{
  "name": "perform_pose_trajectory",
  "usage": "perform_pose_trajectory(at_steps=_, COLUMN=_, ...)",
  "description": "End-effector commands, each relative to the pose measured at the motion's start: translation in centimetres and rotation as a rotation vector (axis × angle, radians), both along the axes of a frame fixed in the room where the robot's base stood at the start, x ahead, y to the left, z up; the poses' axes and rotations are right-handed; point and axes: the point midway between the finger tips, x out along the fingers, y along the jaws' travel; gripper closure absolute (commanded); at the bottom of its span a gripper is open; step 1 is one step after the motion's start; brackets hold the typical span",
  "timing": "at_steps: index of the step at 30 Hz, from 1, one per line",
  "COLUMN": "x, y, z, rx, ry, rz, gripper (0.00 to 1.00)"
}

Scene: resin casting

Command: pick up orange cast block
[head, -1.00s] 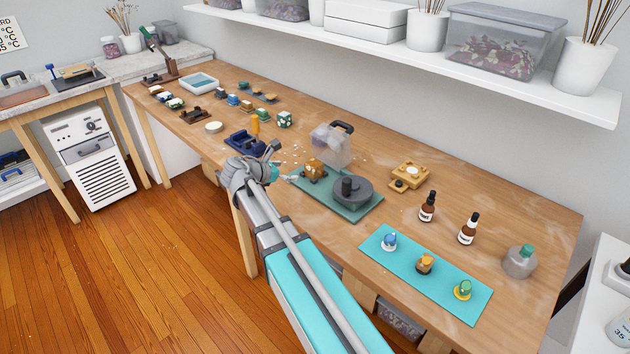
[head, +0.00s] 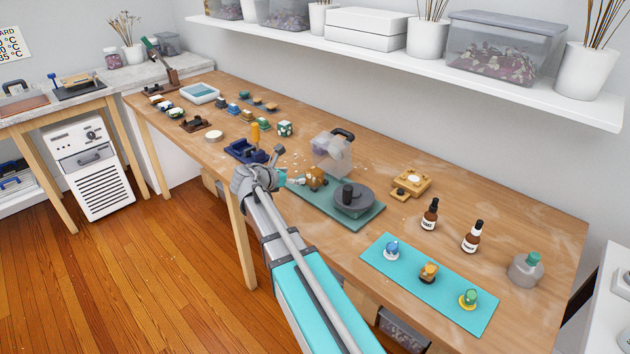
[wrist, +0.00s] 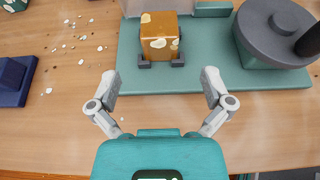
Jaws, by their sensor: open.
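The orange cast block (wrist: 159,38) has pale patches and sits upright between small dark supports on a green board (wrist: 130,84). In the head view my gripper (head: 284,179) is just left of the block.
A round grey turntable-like device (head: 353,199) with a dark knob stands right of the block on the same board. A dark blue tool (head: 246,151) lies to the left. A clear container (head: 332,152) is behind. Pale chips are scattered on the table.

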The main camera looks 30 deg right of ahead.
Motion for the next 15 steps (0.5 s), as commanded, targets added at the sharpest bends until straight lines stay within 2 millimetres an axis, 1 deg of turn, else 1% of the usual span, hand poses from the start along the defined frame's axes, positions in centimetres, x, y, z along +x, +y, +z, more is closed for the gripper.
perform_pose_trajectory(at_steps=1, x=0.4, y=-0.8, z=-0.7, rx=0.000, ry=0.000, rz=-0.002, gripper=0.00)
perform_pose_trajectory(at_steps=6, x=1.1, y=-2.9, z=-1.6, rx=0.001, ry=0.000, rz=-0.002, gripper=0.00)
perform_pose_trajectory(at_steps=10, x=1.5, y=-4.0, z=-2.0, rx=0.001, ry=0.000, rz=-0.002, gripper=0.00)
perform_pose_trajectory(at_steps=15, x=1.6, y=-4.5, z=-2.0, rx=0.001, ry=0.000, rz=-0.001, gripper=0.00)
